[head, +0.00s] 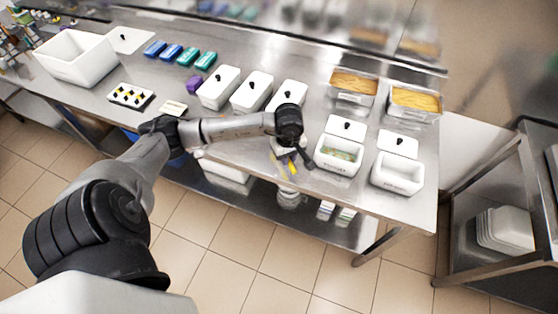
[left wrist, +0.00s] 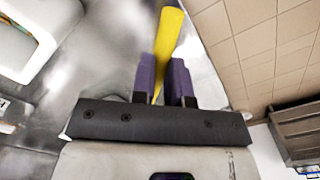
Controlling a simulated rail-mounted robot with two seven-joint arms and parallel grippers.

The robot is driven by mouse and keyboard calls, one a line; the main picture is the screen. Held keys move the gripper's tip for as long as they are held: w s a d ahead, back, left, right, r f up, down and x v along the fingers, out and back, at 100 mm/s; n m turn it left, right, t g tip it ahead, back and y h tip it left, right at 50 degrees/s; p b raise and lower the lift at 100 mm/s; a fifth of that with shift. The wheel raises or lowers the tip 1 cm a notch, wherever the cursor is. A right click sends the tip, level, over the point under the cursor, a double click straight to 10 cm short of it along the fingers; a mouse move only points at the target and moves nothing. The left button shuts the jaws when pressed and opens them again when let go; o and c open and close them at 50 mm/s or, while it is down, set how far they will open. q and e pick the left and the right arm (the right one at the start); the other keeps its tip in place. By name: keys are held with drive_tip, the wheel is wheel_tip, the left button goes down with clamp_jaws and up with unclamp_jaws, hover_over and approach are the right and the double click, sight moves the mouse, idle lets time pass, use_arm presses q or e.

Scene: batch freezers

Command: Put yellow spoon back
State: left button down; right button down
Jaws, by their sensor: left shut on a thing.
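The yellow spoon (left wrist: 168,38) shows in the left wrist view as a yellow handle between the two purple fingers of my left gripper (left wrist: 163,78). The fingers are shut on it. In the head view my left gripper (head: 292,156) is over the front edge of the steel table, and a small yellow part of the spoon (head: 293,168) shows below the fingers. The rest of the spoon is hidden or too small to tell. My right gripper is not in view.
A white tub with greenish contents (head: 325,158) and another white tub (head: 397,185) stand right of my left gripper. Lidded white tubs (head: 252,92) stand behind it. Steel pans (head: 352,98) are at the back right. A large white bin (head: 75,62) is far left.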

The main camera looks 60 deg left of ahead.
sight(280, 166)
use_arm(q)
drive_tip(key=shift+s+a+f, duration=0.3)
drive_tip(key=shift+a+f, duration=0.25)
drive_tip(key=shift+a, duration=0.2)
drive_tip(key=shift+s+a+f, duration=0.3)
drive_tip(key=shift+a+f, duration=0.2)
drive_tip(key=shift+a, duration=0.25)
drive_tip(key=shift+f, duration=1.9)
drive_tip(key=shift+f, duration=0.2)
drive_tip(key=c, duration=1.1)
unclamp_jaws()
drive_tip(key=shift+r, duration=0.1)
